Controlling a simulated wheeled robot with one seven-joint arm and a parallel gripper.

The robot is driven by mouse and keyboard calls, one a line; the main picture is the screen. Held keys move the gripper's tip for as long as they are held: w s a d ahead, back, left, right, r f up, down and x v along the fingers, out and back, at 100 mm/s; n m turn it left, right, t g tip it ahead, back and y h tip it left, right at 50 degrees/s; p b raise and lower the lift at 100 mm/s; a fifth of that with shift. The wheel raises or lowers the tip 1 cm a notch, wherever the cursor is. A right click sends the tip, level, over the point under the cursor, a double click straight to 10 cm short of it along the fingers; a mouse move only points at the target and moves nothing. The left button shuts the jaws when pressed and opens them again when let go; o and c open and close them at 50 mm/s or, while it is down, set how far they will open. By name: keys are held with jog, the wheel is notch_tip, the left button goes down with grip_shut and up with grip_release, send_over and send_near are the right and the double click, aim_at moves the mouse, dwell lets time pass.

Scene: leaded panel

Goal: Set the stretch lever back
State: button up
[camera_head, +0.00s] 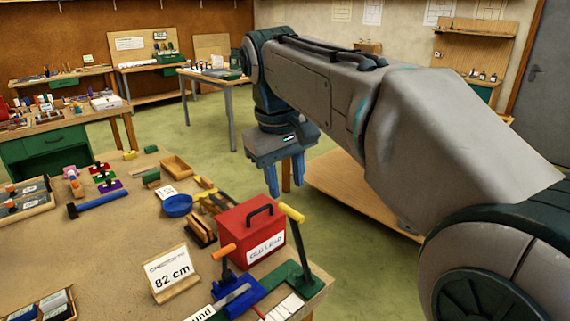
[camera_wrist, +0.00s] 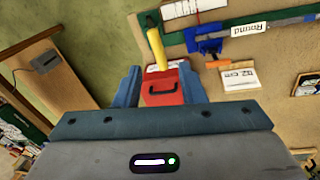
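A lever with a yellow grip (camera_head: 293,213) and dark arm stands tilted on a green base (camera_head: 318,284) at the bench's near right corner. Its yellow grip also shows in the wrist view (camera_wrist: 157,48). A blue clamp-like device (camera_head: 238,288) with an orange-gripped handle (camera_head: 223,251) sits to its left. No label shows which one is the stretch lever. My gripper (camera_head: 286,180) hangs fingers-down beyond the red box, apart from both levers. In the wrist view my gripper (camera_wrist: 158,82) has its fingers wide apart and empty, with the yellow grip just past them.
A red box (camera_head: 250,231) with a black handle and white label stands beside the yellow lever. An "82 cm" card (camera_head: 170,272), a blue bowl (camera_head: 178,205) and wooden blocks lie on the bench (camera_head: 110,250). Green floor (camera_head: 345,245) is open right of the bench.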

jog(key=shift+s+a+r, duration=0.1)
jog(key=shift+r, duration=0.6)
jog(key=shift+s+a+r, duration=0.1)
jog(key=shift+r, duration=0.6)
jog(key=s+d+f+m, duration=0.1)
jog(key=s+d+f, duration=0.2)
jog(key=f, duration=0.4)
jog(key=s+d+f+m+t, duration=0.1)
jog(key=s+d+f+m, duration=0.1)
jog(key=s+d+f, duration=0.2)
jog(key=s+d+f+m+y, duration=0.1)
jog(key=s+d+f+m, duration=0.1)
jog(key=s+d+f, duration=0.2)
notch_tip(320, 180, down, 7)
jog(key=s, duration=0.3)
jog(key=shift+t, duration=0.4)
jog(key=shift+f, duration=0.1)
